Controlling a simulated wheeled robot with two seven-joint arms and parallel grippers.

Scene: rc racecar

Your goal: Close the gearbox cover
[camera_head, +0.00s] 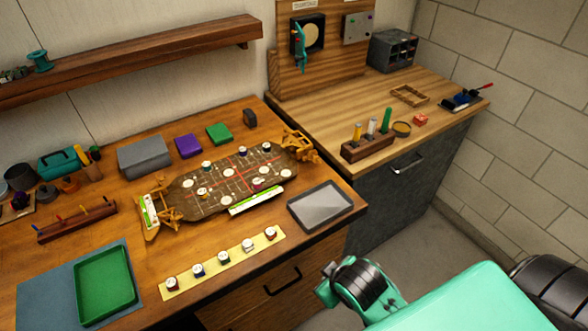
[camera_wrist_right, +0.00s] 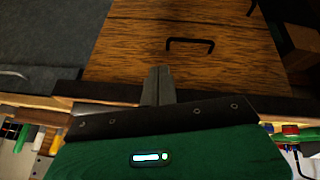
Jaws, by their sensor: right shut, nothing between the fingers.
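The racecar chassis (camera_head: 235,182), a long brown plate with white round pieces and red lines, lies on the wooden workbench (camera_head: 335,209). Brown frame parts stand at both its ends (camera_head: 300,147). I cannot tell which part is the gearbox or its cover. My right arm comes in from the lower right in the head view, in front of the benches and away from the chassis. In the right wrist view my right gripper (camera_wrist_right: 158,84) is shut and empty, its fingers seen against a wooden drawer front (camera_wrist_right: 220,55). My left gripper is out of view.
A grey tray (camera_head: 321,206) sits right of the chassis. A yellow strip (camera_head: 222,264) with several small round pieces lies in front. A green tray (camera_head: 104,284) is at the left. Coloured boxes (camera_head: 188,145) stand behind. A second bench (camera_head: 340,100) with tools adjoins at the right.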

